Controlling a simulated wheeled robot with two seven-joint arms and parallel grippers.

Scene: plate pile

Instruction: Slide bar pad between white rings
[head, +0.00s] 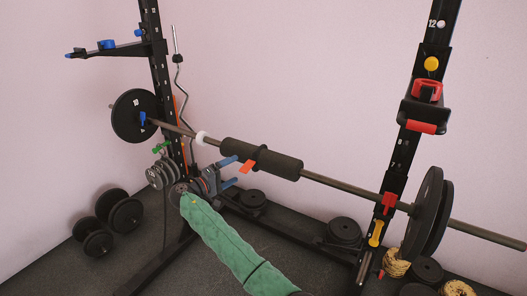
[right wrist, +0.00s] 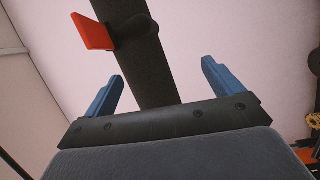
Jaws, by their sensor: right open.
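The bar pad (head: 262,160), a thick black foam sleeve with a red tab (head: 248,166), sits on the barbell (head: 340,184) right of the rack's left upright. One white ring (head: 201,138) shows on the bar, left of the pad with a stretch of bare bar between them. No second ring is visible. My right gripper (head: 233,172) is open and empty, just below the pad's left part, its blue fingers pointing at it. In the right wrist view the pad (right wrist: 145,70) runs between and beyond the open fingers, red tab (right wrist: 92,31) at upper left. My left gripper is not in view.
The bar rests across two uprights, with black plates (head: 135,115) at the left end and more plates (head: 424,213) at the right. Dumbbells (head: 124,213) lie on the floor at left.

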